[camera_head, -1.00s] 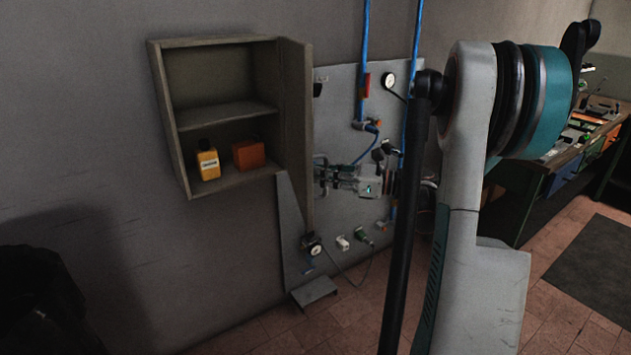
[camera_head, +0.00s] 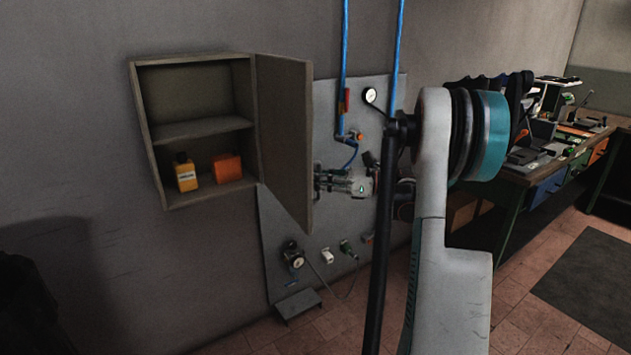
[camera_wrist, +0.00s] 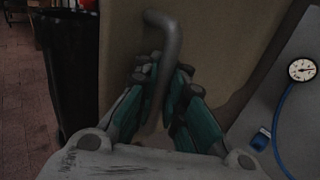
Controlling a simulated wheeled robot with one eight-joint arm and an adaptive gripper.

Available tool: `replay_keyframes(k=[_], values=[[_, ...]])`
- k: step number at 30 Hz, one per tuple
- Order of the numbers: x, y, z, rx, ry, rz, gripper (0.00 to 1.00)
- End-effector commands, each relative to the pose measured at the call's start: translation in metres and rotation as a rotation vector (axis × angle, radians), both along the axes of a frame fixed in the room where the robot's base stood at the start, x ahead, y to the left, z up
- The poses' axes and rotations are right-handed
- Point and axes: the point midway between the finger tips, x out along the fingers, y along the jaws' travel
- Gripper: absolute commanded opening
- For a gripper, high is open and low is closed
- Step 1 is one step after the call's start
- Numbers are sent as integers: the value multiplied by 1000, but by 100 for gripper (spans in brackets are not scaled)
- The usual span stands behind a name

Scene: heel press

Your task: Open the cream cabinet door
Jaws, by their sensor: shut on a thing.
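The cream cabinet (camera_head: 196,120) hangs on the wall, and its door (camera_head: 284,140) stands swung open to the right. Inside are a yellow bottle (camera_head: 186,174) on the left and an orange box (camera_head: 227,168), both on the bottom shelf. My gripper (camera_head: 322,183) is at the door's outer face, partly hidden behind its free edge. In the wrist view, my gripper (camera_wrist: 160,85) is shut on the grey bar handle (camera_wrist: 168,45) of the door, which also shows there as a tan panel (camera_wrist: 215,55).
A grey wall panel (camera_head: 385,95) with a gauge (camera_head: 371,95), blue hoses and fittings is right of the cabinet. A workbench (camera_head: 520,175) stands at the far right. A dark mat (camera_head: 590,265) lies on the tiled floor.

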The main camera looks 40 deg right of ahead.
Motion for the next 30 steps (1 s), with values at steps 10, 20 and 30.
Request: replay_keyframes(k=[10,20,30], values=[[-3,0,-2,-2,4,2,31],[-8,-6,-1,-1,2,0,31],[-56,-47,-1,-1,3,-3,31]])
